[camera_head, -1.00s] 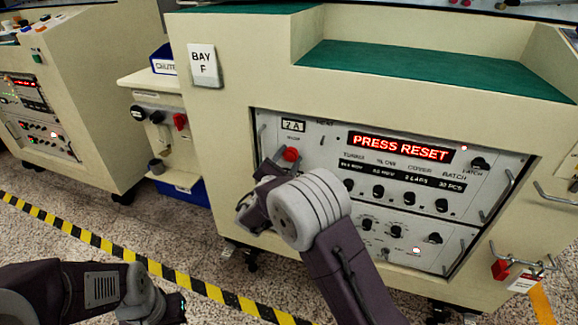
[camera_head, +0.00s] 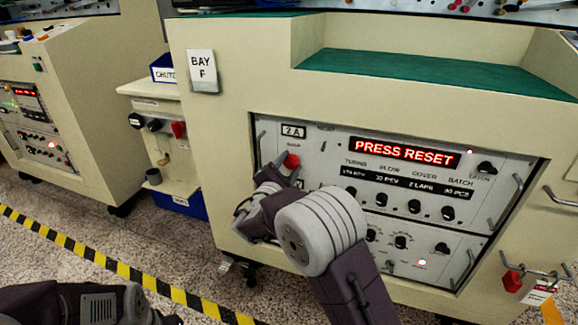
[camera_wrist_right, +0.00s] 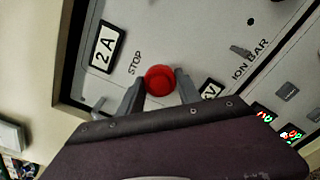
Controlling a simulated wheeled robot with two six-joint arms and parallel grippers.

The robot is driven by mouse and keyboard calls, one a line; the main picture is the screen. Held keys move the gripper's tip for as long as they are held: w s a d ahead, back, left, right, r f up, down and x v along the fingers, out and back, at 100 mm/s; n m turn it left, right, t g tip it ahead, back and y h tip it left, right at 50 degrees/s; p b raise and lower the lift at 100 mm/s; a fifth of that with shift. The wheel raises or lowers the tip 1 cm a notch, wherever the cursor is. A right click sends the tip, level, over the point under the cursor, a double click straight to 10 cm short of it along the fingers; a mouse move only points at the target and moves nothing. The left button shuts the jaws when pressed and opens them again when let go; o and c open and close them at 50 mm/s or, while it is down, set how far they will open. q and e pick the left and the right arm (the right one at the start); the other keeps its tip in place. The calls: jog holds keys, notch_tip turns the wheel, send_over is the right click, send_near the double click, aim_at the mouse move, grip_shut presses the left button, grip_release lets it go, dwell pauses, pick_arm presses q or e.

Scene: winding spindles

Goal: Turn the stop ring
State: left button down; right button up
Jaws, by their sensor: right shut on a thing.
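The stop ring is the red round knob (camera_head: 291,160) at the upper left of the control panel (camera_head: 330,138). In the right wrist view the red knob (camera_wrist_right: 160,80) sits beside the printed word STOP. My right gripper (camera_head: 283,163) is at the knob, and in the right wrist view its two fingers (camera_wrist_right: 159,86) stand on either side of it, shut on it. The hand hides the panel just below the knob. My left arm (camera_head: 90,303) shows at the lower left, but its fingers cannot be made out.
A red display (camera_head: 405,152) reads PRESS RESET. Several black knobs (camera_head: 413,206) and metal handles (camera_head: 501,208) stick out of the panel. A BAY F sign (camera_head: 202,71) is on the cabinet. A side shelf (camera_head: 150,88) stands left. Striped tape (camera_head: 110,262) crosses the floor.

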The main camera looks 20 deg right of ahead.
jog(key=shift+f, duration=0.1)
jog(key=o, duration=1.4)
jog(key=shift+c, duration=0.2)
jog(key=p+v, duration=0.3)
jog(key=v, duration=0.6)
jog(key=shift+p, duration=0.4)
